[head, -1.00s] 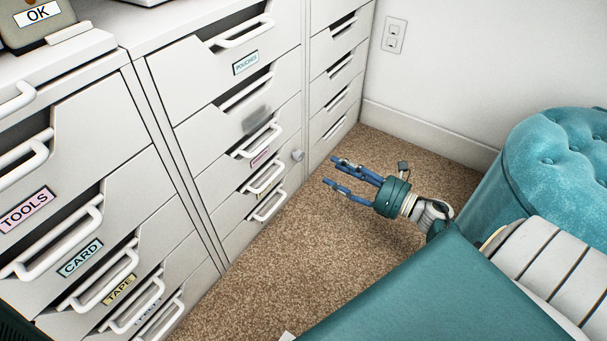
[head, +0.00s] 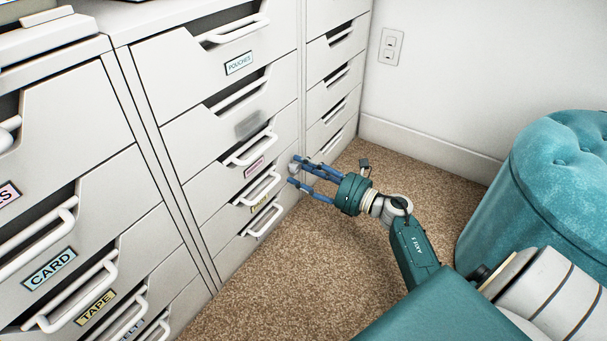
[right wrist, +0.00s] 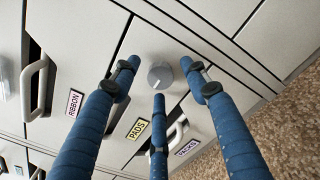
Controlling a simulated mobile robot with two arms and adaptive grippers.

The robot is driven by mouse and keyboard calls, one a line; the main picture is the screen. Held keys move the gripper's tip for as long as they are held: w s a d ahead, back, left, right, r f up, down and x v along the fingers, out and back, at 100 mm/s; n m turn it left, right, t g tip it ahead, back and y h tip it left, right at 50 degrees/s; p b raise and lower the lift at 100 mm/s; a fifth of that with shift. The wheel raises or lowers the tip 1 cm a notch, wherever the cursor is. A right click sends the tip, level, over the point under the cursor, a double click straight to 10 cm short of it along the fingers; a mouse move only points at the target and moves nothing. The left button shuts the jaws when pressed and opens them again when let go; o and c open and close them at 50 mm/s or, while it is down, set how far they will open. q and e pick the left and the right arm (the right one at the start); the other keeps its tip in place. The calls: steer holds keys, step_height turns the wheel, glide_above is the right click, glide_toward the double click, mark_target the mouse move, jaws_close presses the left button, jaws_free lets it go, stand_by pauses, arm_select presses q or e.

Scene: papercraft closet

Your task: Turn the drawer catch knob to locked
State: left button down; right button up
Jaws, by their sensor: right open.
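The catch knob (right wrist: 160,75) is a small round grey knob on the pale drawer front. In the right wrist view it stands between the tips of my three blue fingers, with no clear contact. A thin light mark shows on its face, but I cannot tell which setting it marks. In the head view the knob (head: 294,165) is partly hidden by my fingers. My right gripper (head: 297,172) is open at the knob, its fingers spread around it. Labels reading RIBBON (right wrist: 74,103), PADS (right wrist: 138,129) and PACKS (right wrist: 187,147) are near it. My left gripper is not in view.
White drawer cabinets (head: 170,52) with loop handles fill the left and middle. A teal tufted stool (head: 540,190) stands at the right. Brown carpet (head: 265,285) is clear in front of the drawers. A wall outlet (head: 390,46) is at the back.

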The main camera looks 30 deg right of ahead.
jaws_close()
stand_by(0.3)
